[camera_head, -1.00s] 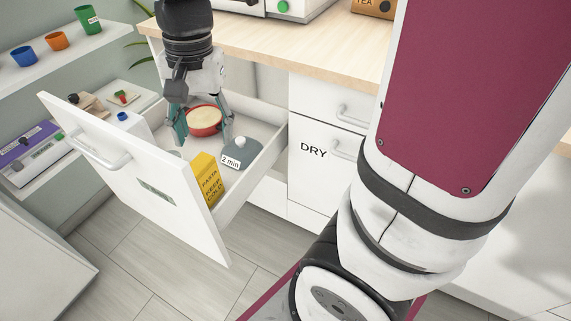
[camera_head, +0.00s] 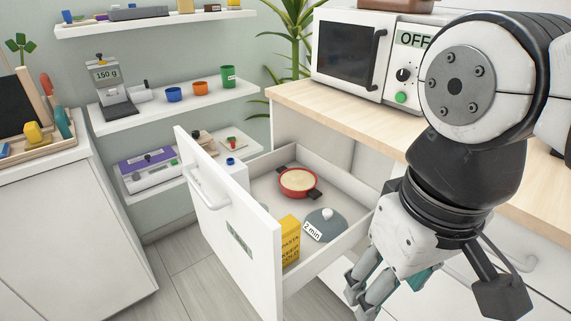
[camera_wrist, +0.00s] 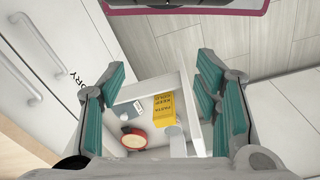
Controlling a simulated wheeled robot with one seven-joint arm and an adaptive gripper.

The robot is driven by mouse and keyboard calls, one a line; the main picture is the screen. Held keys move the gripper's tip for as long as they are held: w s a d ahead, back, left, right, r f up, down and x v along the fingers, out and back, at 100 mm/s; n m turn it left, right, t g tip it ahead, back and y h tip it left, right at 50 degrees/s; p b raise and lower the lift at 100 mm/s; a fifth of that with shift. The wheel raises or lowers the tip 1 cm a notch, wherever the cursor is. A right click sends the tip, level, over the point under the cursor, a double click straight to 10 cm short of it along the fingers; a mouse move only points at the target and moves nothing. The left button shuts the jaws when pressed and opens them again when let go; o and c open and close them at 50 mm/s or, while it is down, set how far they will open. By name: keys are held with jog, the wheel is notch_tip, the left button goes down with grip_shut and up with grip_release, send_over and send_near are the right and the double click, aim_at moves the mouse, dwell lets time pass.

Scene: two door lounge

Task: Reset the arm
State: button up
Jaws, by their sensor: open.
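My gripper (camera_head: 408,285) is raised at the right of the head view, in front of the counter and to the right of the open drawer. In the wrist view my gripper (camera_wrist: 165,105) has its teal finger pads wide apart with nothing between them in its grasp. In the drawer (camera_head: 262,200) stand a red pot (camera_head: 298,181) with pale contents, a grey lid (camera_head: 325,224) marked "2 min", and a yellow pasta box (camera_head: 289,240). The pot also shows in the wrist view (camera_wrist: 134,139), below the gripper.
A microwave (camera_head: 345,50) reading OFF stands on the wooden counter (camera_head: 300,98). Wall shelves (camera_head: 130,122) hold a scale (camera_head: 110,85) and several cups. The open drawer's front panel (camera_head: 232,235) juts into the room. Floor (camera_head: 180,275) shows clear left of it.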

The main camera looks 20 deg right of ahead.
dwell(0.4)
notch_tip(320, 180, up, 21)
jog(key=t+p, duration=0.3)
jog(key=p, duration=1.6)
jog(key=shift+a, duration=0.2)
